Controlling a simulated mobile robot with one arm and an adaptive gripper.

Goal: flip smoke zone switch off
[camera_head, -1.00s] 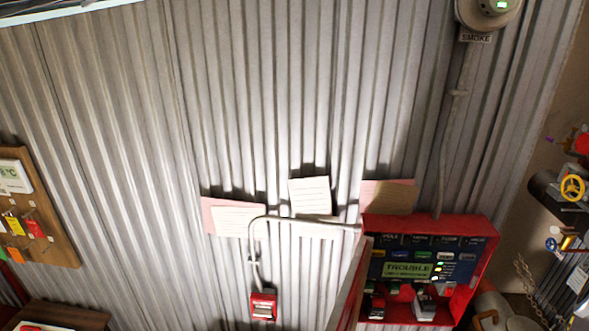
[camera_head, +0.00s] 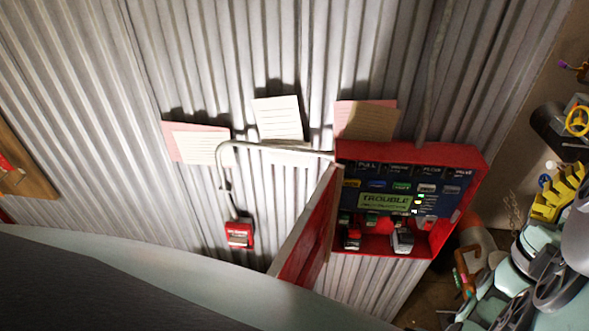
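The red alarm panel (camera_head: 462,158) stands open on the corrugated wall, right of centre. Its dark blue face has a top row of labels, too blurred to read surely; a smoke label cannot be singled out. Below them is a row of small coloured pieces, including a blue one (camera_head: 377,185) and a green one (camera_head: 401,187). Which of these is the smoke zone switch, and its position, cannot be told. A green display (camera_head: 385,201) reads TROUBLE, with small lights beside it. Pale teal and grey parts of my arm crowd the lower right, apart from the panel. Gripper fingertips cannot be made out there.
The panel's red door (camera_head: 308,235) hangs open on its left. A red pull station (camera_head: 239,234) and a grey conduit (camera_head: 270,147) are left of it. Paper notes (camera_head: 278,118) hang above. Yellow-wheeled piping (camera_head: 577,121) stands at right. My body covers the lower left.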

